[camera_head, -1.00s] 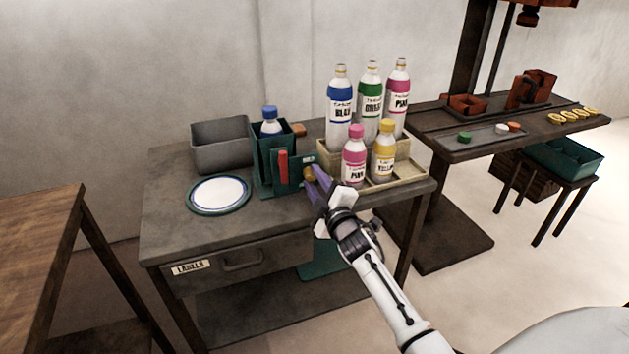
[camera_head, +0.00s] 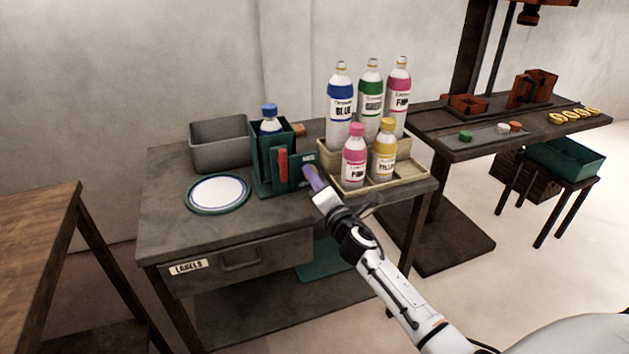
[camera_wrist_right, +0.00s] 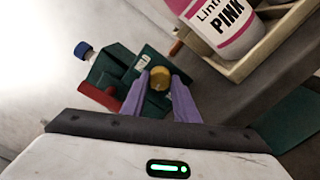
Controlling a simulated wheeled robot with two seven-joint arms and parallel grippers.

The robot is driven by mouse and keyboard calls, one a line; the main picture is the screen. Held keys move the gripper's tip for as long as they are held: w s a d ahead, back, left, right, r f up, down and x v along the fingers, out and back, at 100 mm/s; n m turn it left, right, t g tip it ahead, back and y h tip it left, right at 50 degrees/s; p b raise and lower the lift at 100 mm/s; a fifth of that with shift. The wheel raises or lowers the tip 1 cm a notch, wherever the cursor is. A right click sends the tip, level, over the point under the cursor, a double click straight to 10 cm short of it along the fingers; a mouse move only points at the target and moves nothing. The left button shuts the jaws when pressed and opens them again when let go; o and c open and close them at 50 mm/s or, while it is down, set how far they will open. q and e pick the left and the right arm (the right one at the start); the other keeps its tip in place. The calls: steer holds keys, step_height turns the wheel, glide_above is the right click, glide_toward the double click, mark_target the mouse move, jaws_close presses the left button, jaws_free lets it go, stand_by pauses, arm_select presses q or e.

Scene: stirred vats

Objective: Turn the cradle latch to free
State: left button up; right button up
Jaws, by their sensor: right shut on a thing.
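The green cradle (camera_head: 262,178) stands on the grey bench and holds a blue-capped bottle (camera_head: 270,122). A red handle (camera_head: 282,165) stands upright on its front. A small green plate (camera_head: 297,175) with pale labels is at its right side. My right gripper (camera_head: 309,171) is at this plate, its purple fingers seen nearly edge-on. In the right wrist view, the fingers are shut on a round yellow knob (camera_wrist_right: 159,79) in front of the plate. I take this knob for the latch. The fingers hide it in the head view. My left gripper is not in view.
A beige tray (camera_head: 408,173) with several bottles stands close to the right of the cradle. A grey bin (camera_head: 220,150) is behind left, and a round white plate (camera_head: 218,193) lies front left. The bench front between plate and arm is clear.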

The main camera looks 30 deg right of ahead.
steer(key=n, duration=0.3)
steer(key=shift+n, duration=0.3)
steer(key=n, duration=0.3)
steer(key=shift+p, duration=0.35)
steer(key=shift+n, duration=1.2)
steer(key=o, duration=1.1)
steer(key=shift+c, duration=0.2)
steer(key=shift+s+p, duration=0.1)
steer(key=shift+p, duration=0.2)
steer(key=p+v, duration=0.1)
steer(key=v, duration=0.9)
